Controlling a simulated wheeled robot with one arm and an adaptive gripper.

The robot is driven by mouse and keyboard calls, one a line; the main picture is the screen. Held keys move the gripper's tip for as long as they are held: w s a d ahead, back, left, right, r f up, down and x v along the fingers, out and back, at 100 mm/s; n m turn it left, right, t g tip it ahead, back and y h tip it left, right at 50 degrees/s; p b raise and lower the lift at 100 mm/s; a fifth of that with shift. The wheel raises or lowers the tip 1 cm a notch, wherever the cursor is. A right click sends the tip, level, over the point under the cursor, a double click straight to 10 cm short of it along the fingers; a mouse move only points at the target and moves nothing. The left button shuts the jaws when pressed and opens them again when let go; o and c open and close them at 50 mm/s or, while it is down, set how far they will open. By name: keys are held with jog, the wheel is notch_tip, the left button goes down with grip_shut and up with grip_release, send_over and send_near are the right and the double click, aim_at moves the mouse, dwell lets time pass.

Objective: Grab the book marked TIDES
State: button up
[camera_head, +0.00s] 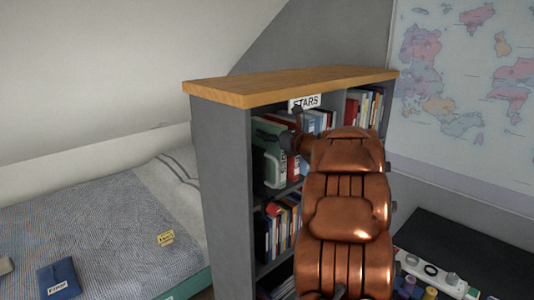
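My copper-coloured arm reaches up the front of the grey bookcase (222,170). My gripper (290,139) is at the upper left compartment, in front of the books there. Its fingers are small and partly lost against the books, so I cannot tell whether it is open or holds anything. A thick green book (273,168) stands at the left of that compartment, with red and white spines beside it. No title TIDES is legible on any spine. A dark blue book-like item (58,277) with a small pale label lies on the bed; its lettering is unclear.
More books (278,225) fill the shelf below. The bed (110,220), with a yellow tag (165,238), is left. A black desk (465,248) with small items is right, under a wall map (470,80).

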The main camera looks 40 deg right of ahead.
grip_shut()
dwell(0.6)
